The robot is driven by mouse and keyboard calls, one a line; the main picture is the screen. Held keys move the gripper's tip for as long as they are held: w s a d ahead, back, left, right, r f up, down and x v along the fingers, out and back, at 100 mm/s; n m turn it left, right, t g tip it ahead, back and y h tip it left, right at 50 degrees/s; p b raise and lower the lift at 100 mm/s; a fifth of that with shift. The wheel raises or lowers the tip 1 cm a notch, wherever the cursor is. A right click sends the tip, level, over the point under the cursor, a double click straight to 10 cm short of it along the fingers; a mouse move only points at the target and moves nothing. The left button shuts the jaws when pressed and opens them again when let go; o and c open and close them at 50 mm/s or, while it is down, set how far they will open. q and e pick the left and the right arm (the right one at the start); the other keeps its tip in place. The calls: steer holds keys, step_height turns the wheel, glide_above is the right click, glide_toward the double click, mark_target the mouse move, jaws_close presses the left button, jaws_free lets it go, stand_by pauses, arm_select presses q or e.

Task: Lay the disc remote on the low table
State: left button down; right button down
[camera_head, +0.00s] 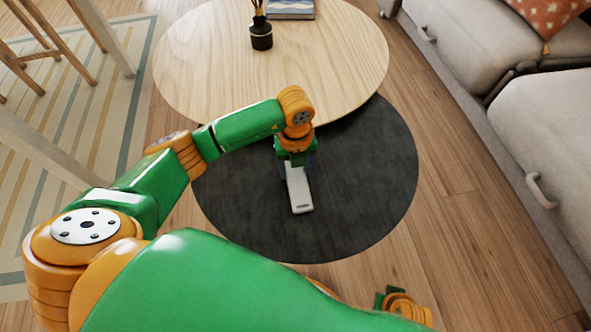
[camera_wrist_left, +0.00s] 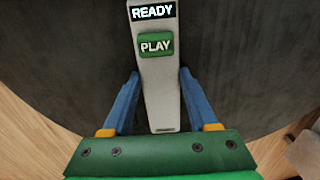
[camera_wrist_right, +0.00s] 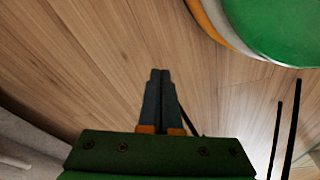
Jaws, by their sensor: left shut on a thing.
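The disc remote (camera_head: 300,195) is a long pale grey bar. In the left wrist view the remote (camera_wrist_left: 160,90) shows a lit "READY" display and a green "PLAY" button. My left gripper (camera_head: 297,165) is shut on it, with the blue fingers (camera_wrist_left: 158,72) against its two sides. The remote is over the dark round top (camera_head: 370,200), which sits partly under the edge of the pale round wooden table (camera_head: 190,60). I cannot tell whether the remote touches the dark top. My right gripper (camera_wrist_right: 158,75) is shut and empty over the wooden floor.
On the wooden table stand a dark reed diffuser (camera_head: 261,36) and a book (camera_head: 290,8). A grey sofa (camera_head: 555,130) runs along the right. A striped rug (camera_head: 120,125) and wooden chair legs (camera_head: 70,50) are at the left. The dark top is bare around the remote.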

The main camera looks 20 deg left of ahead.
mark_target(296, 172)
arm_select(q)
steer(key=shift+f, duration=0.1)
steer(key=shift+c, duration=0.9)
jaws_free()
arm_select(e)
steer(key=shift+r, duration=0.2)
arm_select(q)
step_height(296, 172, up, 6)
steer(key=shift+f+p, duration=0.1)
steer(key=shift+p, duration=1.15)
step_height(296, 172, up, 7)
steer(key=p, duration=0.1)
steer(key=shift+f+p, duration=0.2)
steer(key=shift+p, duration=0.15)
arm_select(e)
steer(key=s+d+f, duration=0.2)
steer(key=s+f, duration=0.2)
steer(key=shift+s, duration=0.35)
